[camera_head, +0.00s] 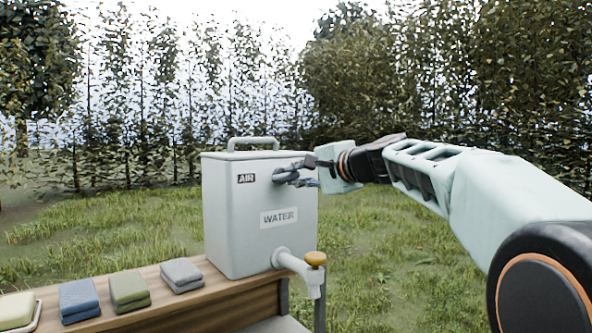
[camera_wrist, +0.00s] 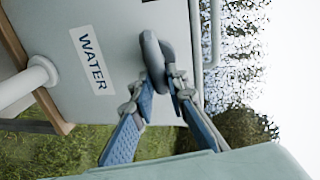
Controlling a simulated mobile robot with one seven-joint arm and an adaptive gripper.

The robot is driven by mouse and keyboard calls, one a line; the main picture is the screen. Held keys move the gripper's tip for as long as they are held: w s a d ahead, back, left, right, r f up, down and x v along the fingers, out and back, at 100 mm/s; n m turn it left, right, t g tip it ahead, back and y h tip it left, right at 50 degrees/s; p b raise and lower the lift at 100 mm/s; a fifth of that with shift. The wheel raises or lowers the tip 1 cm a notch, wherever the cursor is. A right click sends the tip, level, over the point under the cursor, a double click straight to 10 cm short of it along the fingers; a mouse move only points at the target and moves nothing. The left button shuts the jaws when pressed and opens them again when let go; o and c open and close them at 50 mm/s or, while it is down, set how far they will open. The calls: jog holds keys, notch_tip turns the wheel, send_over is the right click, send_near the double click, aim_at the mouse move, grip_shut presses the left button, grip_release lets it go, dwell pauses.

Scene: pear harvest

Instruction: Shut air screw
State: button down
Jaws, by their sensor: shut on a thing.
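The air screw (camera_wrist: 154,58) is a grey knob on the front of the pale water tank (camera_head: 226,220), near its upper right and beside the AIR label (camera_head: 246,178). My gripper (camera_head: 284,175) reaches in from the right and is shut on the air screw. In the wrist view, my two blue-padded fingers (camera_wrist: 160,92) close around the knob's lower part. In the head view, the fingers largely hide the screw. How far the screw is turned cannot be told.
The tank stands on a wooden bench (camera_head: 160,300), with a spout and yellow tap (camera_head: 315,259) low on its front. Folded cloths in blue (camera_head: 79,297), green (camera_head: 128,289) and grey (camera_head: 181,273) lie left of it, with a soap dish beyond. Grass and trees lie behind.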

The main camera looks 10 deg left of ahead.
jog(key=shift+m, duration=0.4)
jog(key=shift+f, duration=0.1)
jog(key=c, duration=1.9)
grip_release()
jog(key=shift+d, duration=0.1)
jog(key=v, duration=1.2)
jog(key=shift+w, duration=0.1)
